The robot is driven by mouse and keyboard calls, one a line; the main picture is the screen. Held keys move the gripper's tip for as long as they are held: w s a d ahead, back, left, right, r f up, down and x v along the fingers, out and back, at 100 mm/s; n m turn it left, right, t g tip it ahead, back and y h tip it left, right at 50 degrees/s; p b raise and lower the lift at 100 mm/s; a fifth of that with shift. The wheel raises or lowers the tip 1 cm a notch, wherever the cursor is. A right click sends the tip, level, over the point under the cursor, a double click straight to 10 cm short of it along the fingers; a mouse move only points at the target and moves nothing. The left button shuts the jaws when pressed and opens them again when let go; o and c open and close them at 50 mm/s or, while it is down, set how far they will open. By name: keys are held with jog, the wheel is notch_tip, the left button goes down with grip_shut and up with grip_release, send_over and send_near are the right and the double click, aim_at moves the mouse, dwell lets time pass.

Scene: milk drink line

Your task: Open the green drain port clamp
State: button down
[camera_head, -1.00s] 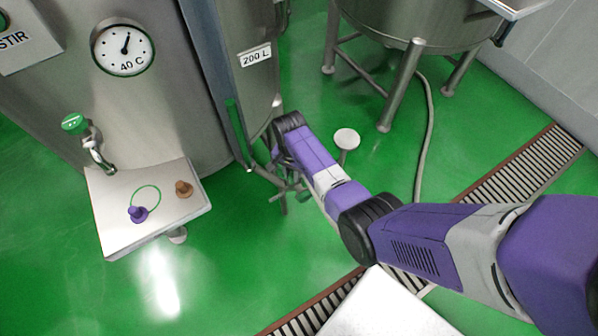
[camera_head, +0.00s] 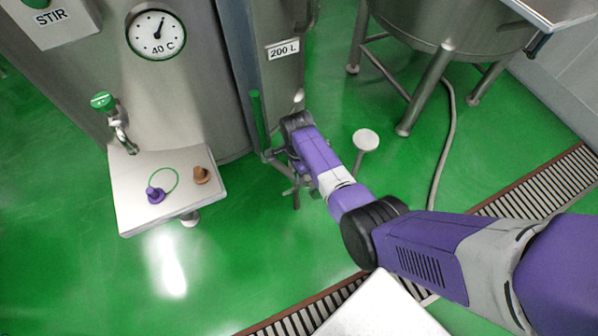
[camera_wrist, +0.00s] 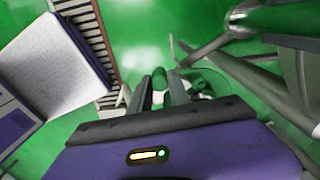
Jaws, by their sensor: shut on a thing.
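In the wrist view, the two grey fingers of my gripper (camera_wrist: 160,93) stand close together around a small green piece (camera_wrist: 158,82). It appears to be the green drain port clamp, mostly hidden by the fingers. My gripper is shut on it. In the head view, my purple wrist reaches to the low front of the 200 L tank (camera_head: 284,72), and my arm hides the fingers and the clamp. Whether the clamp is open or closed cannot be told.
A steel tray (camera_head: 128,205) with a purple knob (camera_head: 155,195) and a brown knob (camera_head: 201,174) is on the left. A round white-topped post (camera_head: 366,140) stands right of my wrist. Another legged tank (camera_head: 450,25) and a floor grate (camera_head: 540,180) are farther right.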

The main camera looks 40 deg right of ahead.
jog(key=c, duration=1.2)
grip_release()
jog(key=shift+c, duration=0.2)
notch_tip(320, 180, up, 8)
jog(key=shift+f+p, duration=0.15)
jog(key=shift+p, duration=0.15)
